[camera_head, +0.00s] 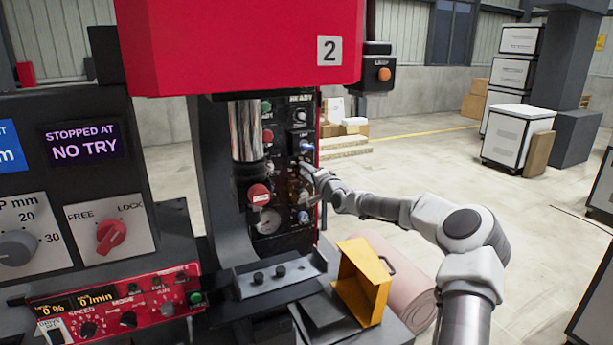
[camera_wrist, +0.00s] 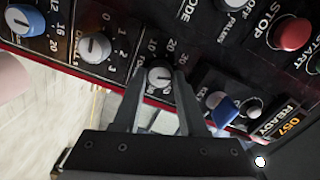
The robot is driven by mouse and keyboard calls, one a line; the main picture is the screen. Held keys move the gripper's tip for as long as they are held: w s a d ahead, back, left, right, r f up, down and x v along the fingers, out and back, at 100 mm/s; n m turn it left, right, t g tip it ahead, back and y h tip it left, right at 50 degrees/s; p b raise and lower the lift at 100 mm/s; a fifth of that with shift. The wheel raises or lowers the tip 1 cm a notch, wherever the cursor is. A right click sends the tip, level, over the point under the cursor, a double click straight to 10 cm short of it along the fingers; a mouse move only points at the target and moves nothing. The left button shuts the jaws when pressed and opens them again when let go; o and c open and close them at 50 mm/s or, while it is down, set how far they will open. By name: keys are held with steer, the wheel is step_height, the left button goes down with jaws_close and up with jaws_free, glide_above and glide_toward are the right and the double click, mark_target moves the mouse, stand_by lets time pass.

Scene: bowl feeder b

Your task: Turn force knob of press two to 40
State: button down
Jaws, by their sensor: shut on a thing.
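Press two (camera_head: 240,45) has a red head with a "2" plate (camera_head: 329,50) and a black control panel (camera_head: 283,225) below it. My gripper (camera_head: 318,177) reaches that panel from the right in the head view. In the wrist view, my gripper (camera_wrist: 158,78) has one finger on each side of a small grey-white knob (camera_wrist: 160,77) and is shut on it. Marks 10, 20 and 30 show around this knob.
Neighbouring controls are close by: a grey knob (camera_wrist: 93,47), a blue knob (camera_wrist: 24,20), a blue lever (camera_wrist: 222,108) and a red stop button (camera_wrist: 291,32). A yellow tray (camera_head: 362,282) and a pink roll (camera_head: 400,262) sit below my arm.

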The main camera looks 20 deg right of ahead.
steer(key=shift+f+m+b, duration=0.1)
steer(key=shift+m+b, duration=0.95)
steer(key=shift+m, duration=0.55)
steer(key=shift+c, duration=2.2)
jaws_free()
steer(key=s+d+b, duration=0.1)
steer(key=s+b, duration=0.1)
steer(key=s, duration=1.5)
steer(key=shift+s+r, duration=0.2)
steer(key=shift+r, duration=0.15)
